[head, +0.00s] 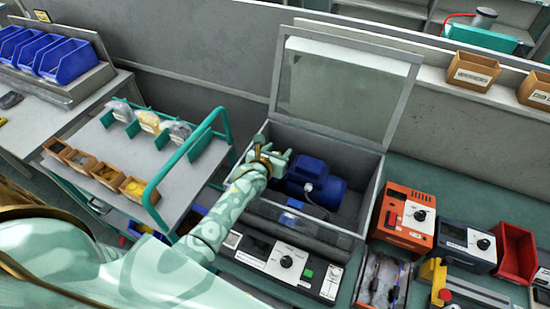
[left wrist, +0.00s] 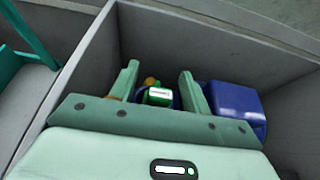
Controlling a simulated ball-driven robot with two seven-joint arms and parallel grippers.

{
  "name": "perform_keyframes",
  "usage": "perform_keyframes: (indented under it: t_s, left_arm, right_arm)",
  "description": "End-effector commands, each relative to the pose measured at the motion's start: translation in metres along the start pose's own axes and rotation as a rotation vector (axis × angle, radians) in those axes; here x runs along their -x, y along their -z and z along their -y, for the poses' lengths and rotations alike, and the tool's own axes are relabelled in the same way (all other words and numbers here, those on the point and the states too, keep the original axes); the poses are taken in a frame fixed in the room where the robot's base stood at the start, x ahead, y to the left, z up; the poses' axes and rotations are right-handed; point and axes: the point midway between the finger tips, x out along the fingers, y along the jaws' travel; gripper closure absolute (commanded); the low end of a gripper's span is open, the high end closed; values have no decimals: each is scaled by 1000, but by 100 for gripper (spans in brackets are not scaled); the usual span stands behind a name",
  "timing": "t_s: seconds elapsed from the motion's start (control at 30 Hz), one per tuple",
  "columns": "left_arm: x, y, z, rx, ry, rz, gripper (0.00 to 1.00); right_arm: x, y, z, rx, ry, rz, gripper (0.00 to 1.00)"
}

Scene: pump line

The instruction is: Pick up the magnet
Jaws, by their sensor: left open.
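My left gripper (head: 273,155) reaches over the left part of an open grey box (head: 373,190) on the bench. In the left wrist view its two fingers (left wrist: 159,75) stand apart, with nothing clamped between them. Between and beyond the fingers a small green and white block (left wrist: 160,96) shows, with a yellow-orange bit beside it; it may be the magnet, but I cannot be sure. In the head view the hand and arm hide that spot. A blue motor (head: 318,182) lies in the box right of the gripper; its blue body (left wrist: 236,105) shows beside the right finger. My right gripper is not in view.
The box's clear-paned lid (head: 340,90) stands open at the back. A control panel (head: 285,262) sits in front of the box. An orange device (head: 405,215) and a red bin (head: 515,250) stand to the right. A trolley (head: 180,165) with small bins stands left.

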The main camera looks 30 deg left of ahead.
Motion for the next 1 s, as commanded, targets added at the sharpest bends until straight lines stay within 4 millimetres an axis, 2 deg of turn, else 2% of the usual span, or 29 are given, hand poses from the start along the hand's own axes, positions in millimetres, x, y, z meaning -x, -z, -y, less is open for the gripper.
perform_keyframes:
  t_s: [0.03, 0.17, 0.2, 0.57, 0.77, 1.0]
  left_arm:
    - [0, 0, 0, 0, 0, 0, 58]
    - [0, 0, 0, 0, 0, 0, 94]
    - [0, 0, 0, 0, 0, 0, 96]
    - [2, -5, 0, -2, 0, 0, 96]
    - [14, -34, 0, -4, -1, 3, 96]
    - [84, -69, -11, -8, 0, 2, 96]
  right_arm:
    - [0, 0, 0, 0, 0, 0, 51]
    - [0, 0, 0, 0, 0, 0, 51]
    - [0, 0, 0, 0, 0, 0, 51]
    - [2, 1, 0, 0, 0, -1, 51]
    - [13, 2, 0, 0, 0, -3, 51]
    - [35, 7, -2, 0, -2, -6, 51]
